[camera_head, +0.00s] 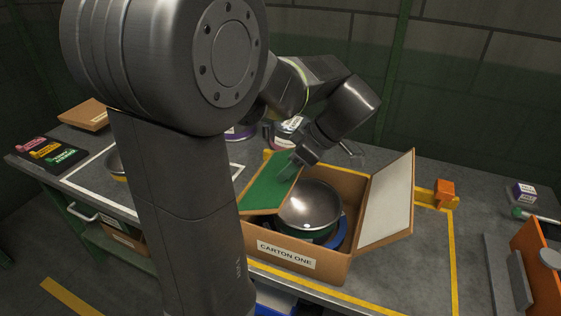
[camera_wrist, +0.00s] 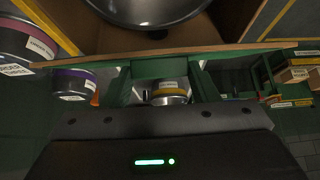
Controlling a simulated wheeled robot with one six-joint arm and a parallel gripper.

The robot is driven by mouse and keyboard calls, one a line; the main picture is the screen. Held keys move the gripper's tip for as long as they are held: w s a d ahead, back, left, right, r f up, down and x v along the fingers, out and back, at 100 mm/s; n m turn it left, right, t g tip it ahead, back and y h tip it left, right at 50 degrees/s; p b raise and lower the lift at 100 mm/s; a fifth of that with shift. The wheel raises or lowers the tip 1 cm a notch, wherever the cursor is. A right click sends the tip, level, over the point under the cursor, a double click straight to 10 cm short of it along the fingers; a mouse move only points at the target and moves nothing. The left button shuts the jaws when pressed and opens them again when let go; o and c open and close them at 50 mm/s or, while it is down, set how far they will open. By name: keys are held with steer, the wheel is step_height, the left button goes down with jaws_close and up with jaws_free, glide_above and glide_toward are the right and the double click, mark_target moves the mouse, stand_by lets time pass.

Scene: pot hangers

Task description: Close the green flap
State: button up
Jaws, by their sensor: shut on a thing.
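The green flap (camera_head: 262,190) is on the left side of the open box marked CARTON ONE (camera_head: 318,263). It is tilted, with its green face showing and its cardboard edge beside the opening. My gripper (camera_head: 288,167) is at the flap's upper right edge, shut on it. In the wrist view, my gripper (camera_wrist: 162,72) has its fingers at the flap's long edge (camera_wrist: 235,47); the exact grip is hard to make out. A shiny metal pot (camera_head: 309,206) sits inside the carton and also shows in the wrist view (camera_wrist: 150,10).
The carton's white-faced flap (camera_head: 386,205) stands open on the right. An orange block (camera_head: 445,190) is behind it, and an orange panel (camera_head: 538,270) stands far right. Cans and a purple-banded tin (camera_wrist: 72,84) are behind the carton.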

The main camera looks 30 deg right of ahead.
mark_target(299, 174)
steer(key=f+t+y+b, duration=0.1)
steer(key=s+d+f+b, duration=0.1)
steer(key=f+b, duration=0.1)
steer(key=shift+s+d+f+t+y, duration=0.15)
steer(key=shift+s+t+y, duration=0.05)
steer(key=shift+t+y, duration=0.2)
steer(key=shift+s+d+f+b, duration=0.1)
steer(key=shift+s+f+b, duration=0.1)
steer(key=shift+f+b, duration=0.55)
steer(key=shift+s+d+f+b, duration=0.1)
steer(key=shift+s+f+b, duration=0.1)
steer(key=shift+f+b, duration=0.55)
steer(key=o, duration=1.4)
steer(key=shift+s, duration=0.15)
step_height(299, 174, up, 11)
steer(key=shift+p, duration=0.45)
steer(key=shift+d+f, duration=0.1)
step_height(299, 174, down, 10)
steer(key=b, duration=0.1)
steer(key=shift+w, duration=0.2)
